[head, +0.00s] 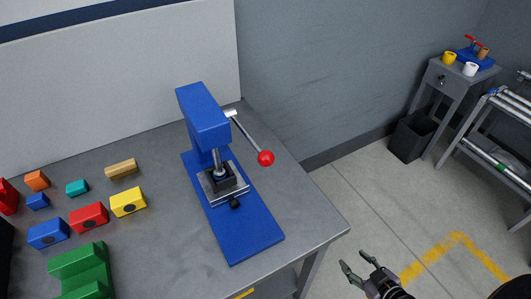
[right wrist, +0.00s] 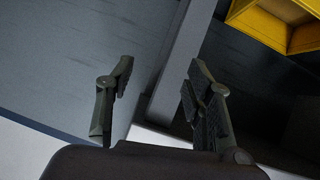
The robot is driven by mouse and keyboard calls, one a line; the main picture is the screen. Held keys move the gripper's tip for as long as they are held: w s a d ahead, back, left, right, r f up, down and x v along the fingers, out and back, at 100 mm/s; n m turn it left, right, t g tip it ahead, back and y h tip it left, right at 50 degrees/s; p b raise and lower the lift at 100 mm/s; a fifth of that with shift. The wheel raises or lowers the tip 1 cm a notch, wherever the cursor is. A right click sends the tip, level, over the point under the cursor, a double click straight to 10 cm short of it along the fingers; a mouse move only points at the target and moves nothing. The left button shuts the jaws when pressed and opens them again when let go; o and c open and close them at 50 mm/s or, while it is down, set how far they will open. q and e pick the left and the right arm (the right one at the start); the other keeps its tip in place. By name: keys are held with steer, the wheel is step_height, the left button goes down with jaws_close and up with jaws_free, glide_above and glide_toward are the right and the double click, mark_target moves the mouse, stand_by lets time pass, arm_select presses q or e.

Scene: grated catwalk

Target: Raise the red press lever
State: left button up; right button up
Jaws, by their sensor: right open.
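A blue arbor press (head: 204,122) stands on the grey workbench (head: 305,211) in the head view. Its lever (head: 249,137) is a thin metal rod that slopes down to the right from the press and ends in a red ball knob (head: 265,158). My right gripper (head: 357,262) is open and empty, low in the head view, off the bench's right edge and apart from the knob. Its two fingers also show in the right wrist view (right wrist: 160,92), with nothing between them. The press and lever do not show there. My left gripper is not in view.
Several coloured blocks (head: 89,217) and a green stepped block (head: 80,270) lie on the bench left of the press. A small grey table (head: 459,80) with cups and a dark bin (head: 411,137) stand at the back right. A yellow bin (right wrist: 275,32) shows in the wrist view.

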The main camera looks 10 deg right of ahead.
steer(key=w+a+r+n+t+y, duration=0.15)
steer(key=a+r, duration=0.25)
steer(key=r, duration=0.6)
steer(key=w+a+r+n+t+y, duration=0.15)
steer(key=a+r, duration=0.25)
steer(key=r, duration=0.7)
steer(key=t+y+p, duration=0.1)
steer(key=t+y, duration=0.1)
steer(key=y, duration=0.2)
glide_toward(265, 156)
steer(key=shift+g, duration=0.3)
steer(key=w+b, duration=0.1)
steer(key=w+a+f+b, duration=0.1)
steer(key=w, duration=0.1)
steer(key=w+b, duration=0.1)
steer(key=shift+w+a+f, duration=0.15)
steer(key=shift+w+f, duration=0.05)
steer(key=p+x, duration=0.1)
steer(key=x, duration=0.4)
steer(key=shift+w+a+r+p, duration=0.1)
steer(key=shift+a+p, duration=0.05)
steer(key=shift+p, duration=0.2)
steer(key=shift+w+a, duration=0.25)
steer(key=shift+w, duration=0.15)
steer(key=shift+c, duration=0.5)
jaws_close()
